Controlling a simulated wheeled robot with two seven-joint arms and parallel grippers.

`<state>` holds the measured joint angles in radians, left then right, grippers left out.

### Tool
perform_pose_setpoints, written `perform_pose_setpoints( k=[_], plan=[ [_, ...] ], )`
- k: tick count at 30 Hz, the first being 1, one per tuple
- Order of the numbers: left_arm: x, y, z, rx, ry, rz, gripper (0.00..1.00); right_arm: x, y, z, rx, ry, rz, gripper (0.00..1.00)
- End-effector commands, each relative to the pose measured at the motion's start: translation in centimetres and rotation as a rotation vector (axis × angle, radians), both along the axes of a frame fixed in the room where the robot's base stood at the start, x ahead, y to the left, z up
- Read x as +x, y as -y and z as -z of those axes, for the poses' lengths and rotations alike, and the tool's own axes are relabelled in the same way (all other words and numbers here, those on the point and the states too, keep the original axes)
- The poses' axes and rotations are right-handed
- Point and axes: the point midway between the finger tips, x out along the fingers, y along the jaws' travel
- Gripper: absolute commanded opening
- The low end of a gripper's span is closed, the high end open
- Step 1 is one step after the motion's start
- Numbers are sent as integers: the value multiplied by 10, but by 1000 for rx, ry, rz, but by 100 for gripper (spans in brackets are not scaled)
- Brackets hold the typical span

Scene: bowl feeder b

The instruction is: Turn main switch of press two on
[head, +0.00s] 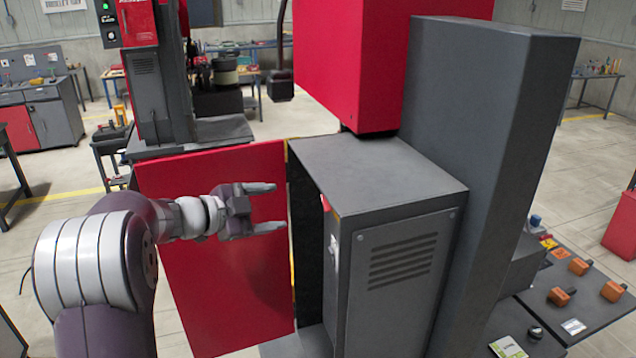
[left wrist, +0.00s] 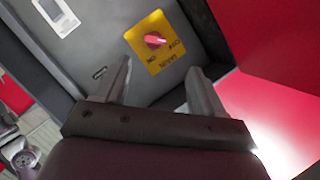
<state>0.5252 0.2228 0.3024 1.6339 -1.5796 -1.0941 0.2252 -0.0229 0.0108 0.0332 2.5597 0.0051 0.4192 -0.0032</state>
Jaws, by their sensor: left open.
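The main switch is a red rotary knob (left wrist: 155,40) on a yellow plate (left wrist: 150,58), mounted on the grey cabinet's side face. The plate carries lettering that shows turned around in the left wrist view; I cannot read the knob's setting surely. In the head view only a small red bit (head: 325,203) shows at the cabinet's edge. My left gripper (head: 279,207) is open and empty, pointing at this face from the left, with a gap before it. In the left wrist view its fingertips (left wrist: 159,67) lie just below the knob, one on each side. My right gripper is out of view.
The grey press cabinet (head: 400,185) stands under a red housing (head: 352,65). A red panel (head: 215,250) stands upright behind my left gripper. A white-framed fitting (left wrist: 60,15) is on the switch face. A dark bench (head: 560,310) with orange parts is at right.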

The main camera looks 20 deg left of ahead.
Motion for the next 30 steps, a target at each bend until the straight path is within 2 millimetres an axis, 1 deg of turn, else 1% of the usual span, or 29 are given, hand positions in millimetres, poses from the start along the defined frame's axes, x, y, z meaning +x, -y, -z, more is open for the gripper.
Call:
perform_pose_setpoints(
  k=[1, 2, 5, 12, 16, 21, 28, 29, 30],
  plan=[
    [-1, 1, -3, 8, -3, 33, 70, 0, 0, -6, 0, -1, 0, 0],
    [-1, 3, -2, 11, -3, 46, 70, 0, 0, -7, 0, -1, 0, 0],
    [12, 16, 2, 13, -6, 58, 70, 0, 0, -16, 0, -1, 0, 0],
    [58, 55, 17, 13, -5, 56, 70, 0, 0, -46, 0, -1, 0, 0],
    [76, 69, 25, 14, -3, 54, 70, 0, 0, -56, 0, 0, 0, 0],
    [87, 78, 32, 15, -1, 53, 70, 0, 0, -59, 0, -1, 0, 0],
    [88, 79, 34, 15, -1, 51, 70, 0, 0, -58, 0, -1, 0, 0],
    [88, 79, 34, 15, -1, 51, 66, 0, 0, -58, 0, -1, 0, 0],
    [88, 79, 34, 15, -1, 51, 53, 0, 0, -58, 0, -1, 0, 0]
  ],
)
